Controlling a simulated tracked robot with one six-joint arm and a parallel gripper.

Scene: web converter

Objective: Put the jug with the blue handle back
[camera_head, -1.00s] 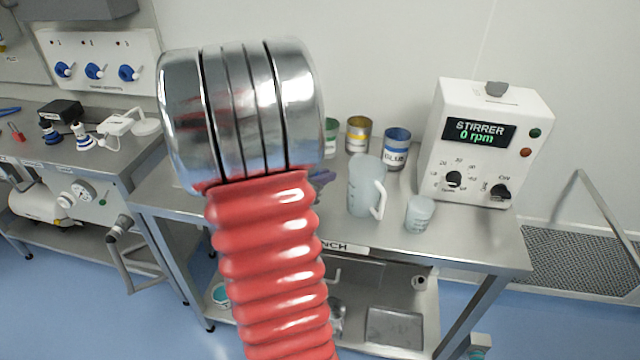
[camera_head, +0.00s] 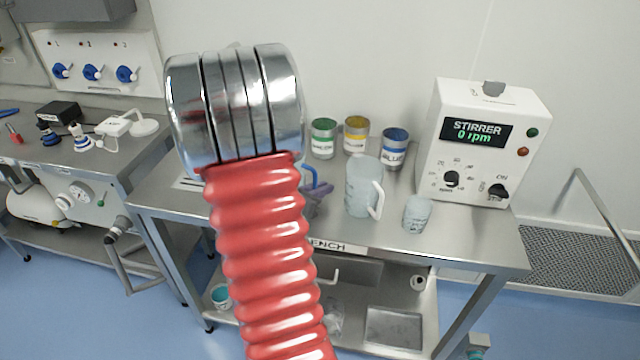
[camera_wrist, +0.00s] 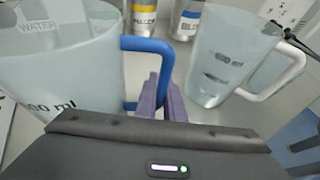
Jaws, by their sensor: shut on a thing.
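The jug with the blue handle (camera_wrist: 62,80) fills the left of the wrist view, translucent and close to the camera. Its blue handle (camera_wrist: 150,46) reaches between the purple fingers of my gripper (camera_wrist: 162,98), which are shut on it. In the head view the blue handle (camera_head: 311,177) and my purple gripper (camera_head: 316,200) show just right of my red arm, over the bench. My arm hides most of that jug there. Whether its base touches the bench cannot be told.
A jug with a white handle (camera_head: 362,186) stands right of my gripper, with a small beaker (camera_head: 416,214) beside it. Green (camera_head: 323,138), yellow (camera_head: 356,135) and blue (camera_head: 394,149) labelled cans stand behind. The stirrer box (camera_head: 484,143) stands at the right of the bench (camera_head: 460,240).

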